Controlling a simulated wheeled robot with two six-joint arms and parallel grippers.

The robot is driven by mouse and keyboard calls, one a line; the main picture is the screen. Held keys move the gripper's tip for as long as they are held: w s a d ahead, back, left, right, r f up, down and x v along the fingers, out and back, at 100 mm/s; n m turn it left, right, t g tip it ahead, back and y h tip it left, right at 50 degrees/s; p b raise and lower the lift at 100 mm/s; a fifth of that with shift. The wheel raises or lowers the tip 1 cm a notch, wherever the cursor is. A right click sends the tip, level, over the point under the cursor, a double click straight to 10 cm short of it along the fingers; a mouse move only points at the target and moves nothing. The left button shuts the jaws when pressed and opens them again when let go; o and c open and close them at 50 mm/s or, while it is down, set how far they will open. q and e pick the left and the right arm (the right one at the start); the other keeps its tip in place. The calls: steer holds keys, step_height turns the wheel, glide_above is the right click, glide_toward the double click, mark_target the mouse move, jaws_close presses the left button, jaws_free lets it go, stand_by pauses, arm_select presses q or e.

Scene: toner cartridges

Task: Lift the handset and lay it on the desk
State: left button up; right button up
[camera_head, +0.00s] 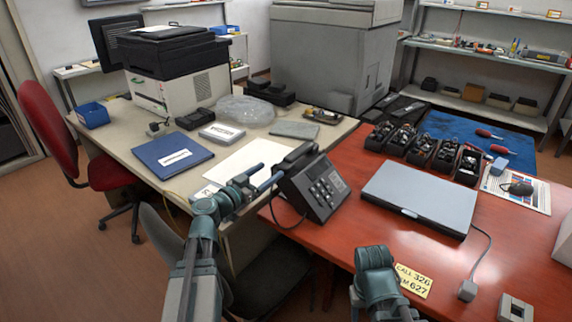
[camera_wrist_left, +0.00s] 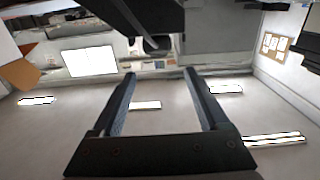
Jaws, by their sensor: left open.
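A dark desk phone (camera_head: 322,190) stands at the left edge of the red desk (camera_head: 330,236), its keypad facing up. Its black handset (camera_head: 297,156) lies along the phone's far left side, seemingly on its cradle. My left gripper (camera_head: 262,178) is open, its fingers pointing toward the handset from the left. I cannot tell from the head view whether they touch it. In the left wrist view the two fingers (camera_wrist_left: 165,88) are spread with nothing between them, and a dark shape, likely the handset (camera_wrist_left: 115,14), crosses beyond their tips. My right arm shows at the bottom; its gripper does not.
A closed laptop (camera_head: 420,193) lies right of the phone, with black cartridges (camera_head: 420,145) behind it. A yellow note (camera_head: 412,281) lies near the front edge. Bare red desk lies between phone and laptop. The beige desk holds a blue binder (camera_head: 173,155) and a printer (camera_head: 178,80).

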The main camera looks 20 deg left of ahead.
arm_select(q)
glide_toward(294, 153)
steer(key=x, duration=0.3)
steer(key=shift+w+a, duration=0.15)
steer(key=shift+w, duration=0.35)
steer(key=shift+d+x, duration=0.15)
steer(key=shift+x, duration=1.45)
steer(key=shift+d+x, duration=0.15)
steer(key=shift+x, duration=1.5)
steer(key=shift+s+f, duration=0.15)
steer(key=shift+s, duration=0.05)
jaws_close()
